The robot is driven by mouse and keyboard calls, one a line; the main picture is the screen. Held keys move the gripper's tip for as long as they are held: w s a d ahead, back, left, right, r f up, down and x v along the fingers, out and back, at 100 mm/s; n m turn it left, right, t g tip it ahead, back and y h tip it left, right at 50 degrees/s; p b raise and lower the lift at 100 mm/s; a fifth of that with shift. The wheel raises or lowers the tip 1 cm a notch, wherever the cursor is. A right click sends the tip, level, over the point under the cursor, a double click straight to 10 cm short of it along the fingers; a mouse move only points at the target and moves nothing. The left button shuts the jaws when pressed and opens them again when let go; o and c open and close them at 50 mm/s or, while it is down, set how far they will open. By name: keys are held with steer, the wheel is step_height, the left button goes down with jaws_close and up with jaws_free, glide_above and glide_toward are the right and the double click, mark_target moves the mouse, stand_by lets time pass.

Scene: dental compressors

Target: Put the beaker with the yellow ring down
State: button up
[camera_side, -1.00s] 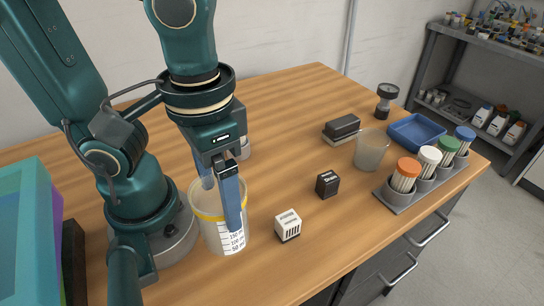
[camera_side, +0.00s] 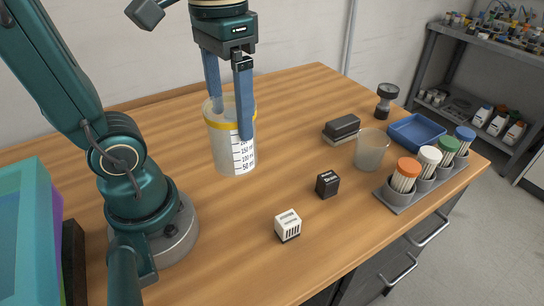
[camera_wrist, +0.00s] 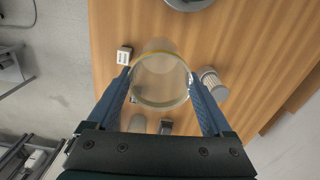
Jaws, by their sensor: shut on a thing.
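The clear beaker with the yellow ring (camera_side: 228,152) is upright between my gripper's blue fingers, with graduation marks on its side. It also shows in the wrist view (camera_wrist: 160,80). My gripper (camera_side: 230,124) is shut on it, one finger on each side, and points down. The beaker appears raised over the wooden table (camera_side: 290,130); the gap under its base is hard to judge. A second, plain beaker (camera_side: 371,152) without a yellow ring stands farther right.
A white cube (camera_side: 288,226) and a black cube (camera_side: 327,184) stand in front and to the right. A dark block (camera_side: 342,128), blue tray (camera_side: 416,131) and grey rack (camera_side: 408,198) of capped cups lie right. A ribbed cup (camera_wrist: 213,84) is beside the beaker.

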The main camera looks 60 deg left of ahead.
steer(key=w+a+f+n, duration=0.1)
steer(key=w+a+n, duration=0.15)
steer(key=w, duration=0.55)
steer(key=w+a+f+n, duration=0.1)
steer(key=w+a, duration=0.2)
steer(key=w, duration=0.6)
step_height(320, 180, down, 10)
steer(key=shift+s+f, duration=0.15)
steer(key=shift+f, duration=0.05)
steer(key=shift+f, duration=0.15)
steer(key=o, duration=1.5)
